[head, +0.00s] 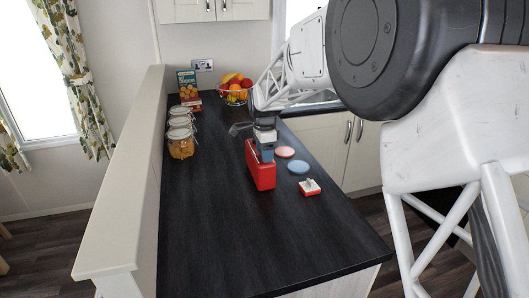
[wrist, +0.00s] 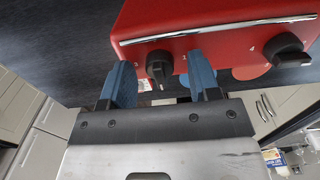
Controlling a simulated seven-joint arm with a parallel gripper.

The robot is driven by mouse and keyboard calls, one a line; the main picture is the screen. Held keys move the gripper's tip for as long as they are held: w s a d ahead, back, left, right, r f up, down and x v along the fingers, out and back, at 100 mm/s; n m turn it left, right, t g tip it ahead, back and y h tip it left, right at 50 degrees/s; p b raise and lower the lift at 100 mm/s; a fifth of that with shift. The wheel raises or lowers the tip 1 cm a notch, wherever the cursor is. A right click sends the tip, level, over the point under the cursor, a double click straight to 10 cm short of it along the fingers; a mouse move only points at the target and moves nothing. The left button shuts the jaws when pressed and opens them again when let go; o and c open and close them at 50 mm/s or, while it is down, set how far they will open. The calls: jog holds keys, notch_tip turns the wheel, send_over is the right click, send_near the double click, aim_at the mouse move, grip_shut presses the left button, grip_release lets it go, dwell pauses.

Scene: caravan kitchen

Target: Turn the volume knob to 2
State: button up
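A red box-shaped device (head: 262,172) stands upright on the dark counter in the head view. In the wrist view the red device (wrist: 225,22) shows a chrome strip and two black knobs. One knob (wrist: 159,68) is between my gripper's blue fingers; the other knob (wrist: 287,52) is at the right. My gripper (wrist: 160,64) is open, one finger on each side of the first knob, with gaps visible.
A pink disc (head: 285,152), a blue disc (head: 299,168) and a small red-and-white item (head: 309,187) lie right of the device. Glass jars (head: 181,144), a box (head: 187,84) and a fruit bowl (head: 234,97) stand farther back. The front counter (head: 250,245) is clear.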

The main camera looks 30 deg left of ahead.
jog(key=shift+r, duration=0.1)
jog(key=shift+r, duration=3.8)
jog(key=shift+d, duration=0.1)
jog(key=shift+d+r, duration=0.15)
jog(key=shift+d, duration=0.05)
jog(key=s+d+r+n, duration=0.1)
jog(key=s+d+r, duration=0.2)
jog(key=d, duration=0.9)
jog(key=s+d+r+n+t, duration=0.15)
jog(key=s+d, duration=0.25)
jog(key=d, duration=0.8)
jog(key=s+d+r+n, duration=0.2)
jog(key=s+d+r, duration=0.15)
jog(key=d, duration=0.85)
jog(key=s+d+f+n, duration=0.2)
jog(key=s+d+f, duration=0.1)
jog(key=s+d, duration=0.8)
jog(key=s+d+f+n+t, duration=0.1)
jog(key=s+d+f, duration=0.3)
jog(key=s+d, duration=0.7)
jog(key=s+n, duration=0.1)
jog(key=s, duration=0.4)
jog(key=shift+f, duration=0.3)
